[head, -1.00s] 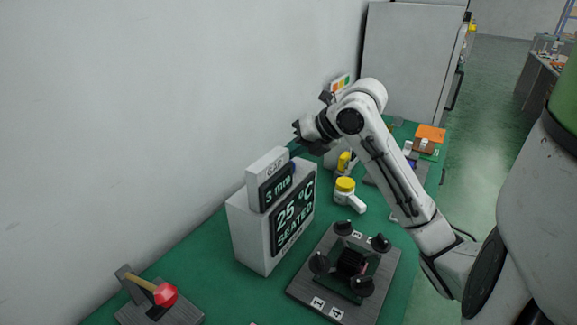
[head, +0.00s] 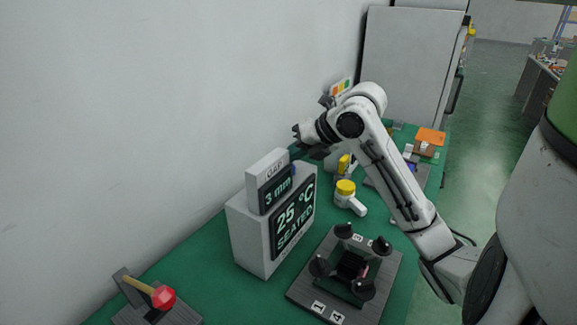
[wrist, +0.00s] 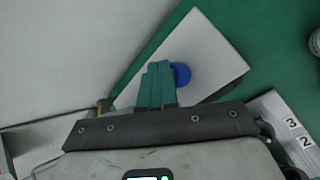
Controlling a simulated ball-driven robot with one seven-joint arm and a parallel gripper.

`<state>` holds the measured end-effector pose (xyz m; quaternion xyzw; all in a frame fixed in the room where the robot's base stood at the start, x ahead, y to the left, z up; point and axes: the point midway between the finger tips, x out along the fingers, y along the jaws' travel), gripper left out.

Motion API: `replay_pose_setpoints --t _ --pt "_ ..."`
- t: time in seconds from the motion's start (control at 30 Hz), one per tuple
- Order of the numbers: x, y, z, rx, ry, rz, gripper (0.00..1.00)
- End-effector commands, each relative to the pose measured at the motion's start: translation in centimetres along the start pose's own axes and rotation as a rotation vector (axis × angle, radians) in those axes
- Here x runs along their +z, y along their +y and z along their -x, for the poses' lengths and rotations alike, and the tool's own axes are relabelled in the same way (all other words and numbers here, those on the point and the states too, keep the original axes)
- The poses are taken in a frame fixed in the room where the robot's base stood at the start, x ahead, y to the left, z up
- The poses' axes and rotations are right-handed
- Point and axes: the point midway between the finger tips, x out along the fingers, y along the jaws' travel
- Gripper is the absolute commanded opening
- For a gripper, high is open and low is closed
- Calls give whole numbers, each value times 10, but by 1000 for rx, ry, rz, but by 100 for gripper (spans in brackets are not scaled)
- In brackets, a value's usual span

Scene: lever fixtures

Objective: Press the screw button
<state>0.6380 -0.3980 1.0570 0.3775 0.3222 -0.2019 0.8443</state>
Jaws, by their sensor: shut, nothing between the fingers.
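A blue round button (wrist: 181,74) shows on the pale end face of the white display box (wrist: 205,58) in the wrist view. In the head view only a small bit of blue (head: 293,168) shows at the box's far edge. My gripper (wrist: 158,68) is shut and empty, its teal fingers together. Its tips overlap the button's left edge in the wrist view; I cannot tell whether they touch it. In the head view my gripper (head: 298,150) is just behind the box, near its far upper edge. The box's screens read "GAP 3 mm" and "25 °C SEATED".
A dark fixture (head: 318,290) with black knobs and numbered labels stands in front of the box. A red-knobbed lever (head: 162,297) is at the lower left. A yellow-capped white item (head: 348,197) lies right of the box. The wall is close behind the box.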

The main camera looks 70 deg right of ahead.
Motion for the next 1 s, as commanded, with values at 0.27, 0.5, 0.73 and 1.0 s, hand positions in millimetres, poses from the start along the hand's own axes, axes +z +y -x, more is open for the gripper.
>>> replay_pose_setpoints --t 0.27,0.5,0.73,1.0 --pt "-1 -1 -2 0 0 0 0" --pt "-2 -2 -3 0 0 0 0" --pt "-4 -3 -5 0 1 0 0" --pt "-4 -4 -5 0 1 0 0"
